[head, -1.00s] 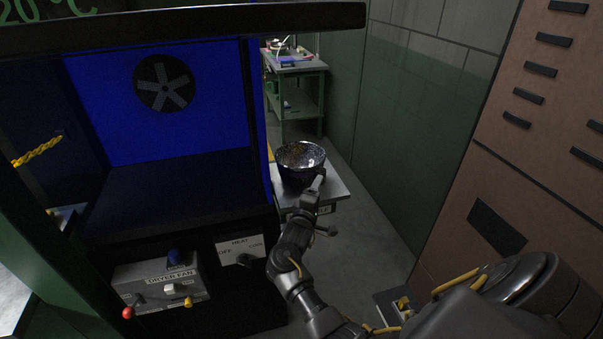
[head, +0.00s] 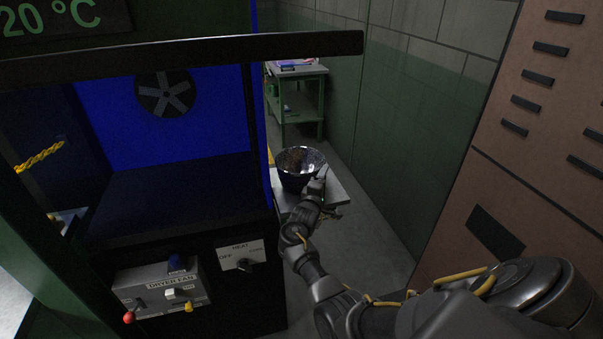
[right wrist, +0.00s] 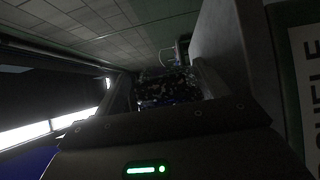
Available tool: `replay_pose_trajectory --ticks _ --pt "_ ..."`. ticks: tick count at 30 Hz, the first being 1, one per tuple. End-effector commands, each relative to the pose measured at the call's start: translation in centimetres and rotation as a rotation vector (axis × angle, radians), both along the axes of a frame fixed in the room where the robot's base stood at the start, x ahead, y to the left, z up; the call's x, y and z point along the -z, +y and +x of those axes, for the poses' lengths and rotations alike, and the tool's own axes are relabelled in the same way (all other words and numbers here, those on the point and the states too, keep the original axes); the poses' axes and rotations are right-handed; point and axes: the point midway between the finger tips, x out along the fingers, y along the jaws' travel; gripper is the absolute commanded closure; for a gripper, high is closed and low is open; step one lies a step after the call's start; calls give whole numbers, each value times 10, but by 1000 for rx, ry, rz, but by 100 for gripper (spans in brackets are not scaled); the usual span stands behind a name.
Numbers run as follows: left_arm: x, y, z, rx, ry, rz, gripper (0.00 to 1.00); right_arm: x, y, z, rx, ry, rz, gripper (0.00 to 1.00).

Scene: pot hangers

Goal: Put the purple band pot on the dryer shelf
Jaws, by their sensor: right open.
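The pot (head: 292,182) stands upright on a small grey side table (head: 345,195), to the right of the dryer. It is dark with a shiny speckled inside; its band colour is hard to tell in the dim light. My right gripper (head: 320,177) is open at the pot's right edge. In the right wrist view the pot's speckled surface (right wrist: 168,86) shows between the open fingers (right wrist: 165,92); I cannot tell whether they touch it. The dryer shelf (head: 180,200) is a bare black surface inside the blue-walled dryer. My left gripper is not in view.
The dryer's blue edge post (head: 258,120) stands between shelf and pot. A dark bar (head: 200,48) crosses above the opening. A control box (head: 165,290) with knobs sits below. A green bench (head: 297,95) is behind, and a brown cabinet (head: 545,130) is at right.

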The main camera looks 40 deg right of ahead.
Motion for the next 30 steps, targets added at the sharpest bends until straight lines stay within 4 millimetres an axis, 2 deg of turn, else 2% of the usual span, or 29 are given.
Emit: replay_pose_trajectory --ticks 3,6,14,30 --pt "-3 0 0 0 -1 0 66 -1 -14 10 1 0 -1 27" --pt "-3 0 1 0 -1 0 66 0 -20 14 1 0 0 27" --pt "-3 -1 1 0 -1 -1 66 0 -22 15 0 0 1 27" --pt "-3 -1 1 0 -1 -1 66 1 -22 15 -1 1 1 97"
